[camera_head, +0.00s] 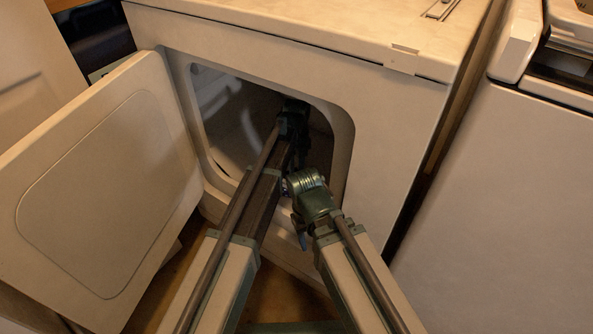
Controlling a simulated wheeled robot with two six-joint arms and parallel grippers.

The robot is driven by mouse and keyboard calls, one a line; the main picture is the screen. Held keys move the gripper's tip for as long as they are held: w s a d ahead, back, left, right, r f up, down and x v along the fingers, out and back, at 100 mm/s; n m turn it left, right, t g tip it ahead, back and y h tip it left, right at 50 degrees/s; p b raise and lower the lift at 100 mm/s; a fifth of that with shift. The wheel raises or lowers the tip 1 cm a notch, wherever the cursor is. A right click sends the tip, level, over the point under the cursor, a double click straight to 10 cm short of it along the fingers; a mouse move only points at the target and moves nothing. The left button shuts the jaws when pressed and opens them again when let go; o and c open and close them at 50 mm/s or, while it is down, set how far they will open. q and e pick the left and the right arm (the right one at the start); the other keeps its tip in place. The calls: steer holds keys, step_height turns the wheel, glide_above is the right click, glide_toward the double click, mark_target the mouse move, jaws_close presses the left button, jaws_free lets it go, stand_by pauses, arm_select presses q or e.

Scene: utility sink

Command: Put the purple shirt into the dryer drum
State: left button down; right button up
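The dryer drum (228,120) shows through the open front of a cream dryer (390,120). My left arm reaches through the opening, and its dark wrist end (295,118) is inside the drum. The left fingers are too dark to make out. My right arm ends in a greenish metal wrist (308,190) at the lower right of the opening, close beside my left arm. Its fingers are hidden or not distinguishable. I cannot make out the purple shirt; only a tiny bluish-purple patch shows between the arms, and I cannot tell what it is.
The dryer door (110,185) is swung wide open to the left. The opening's rim (345,150) lies close to my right wrist. Another white appliance (500,200) stands to the right across a dark narrow gap. Brown floor (285,298) shows below.

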arm_select(q)
steer(key=shift+f, duration=0.15)
steer(key=c, duration=0.7)
jaws_free()
steer(key=shift+o, duration=0.2)
steer(key=shift+r, duration=0.2)
step_height(320, 180, up, 8)
steer(key=p, duration=0.7)
steer(key=shift+f+p, duration=0.2)
steer(key=shift+p, duration=0.15)
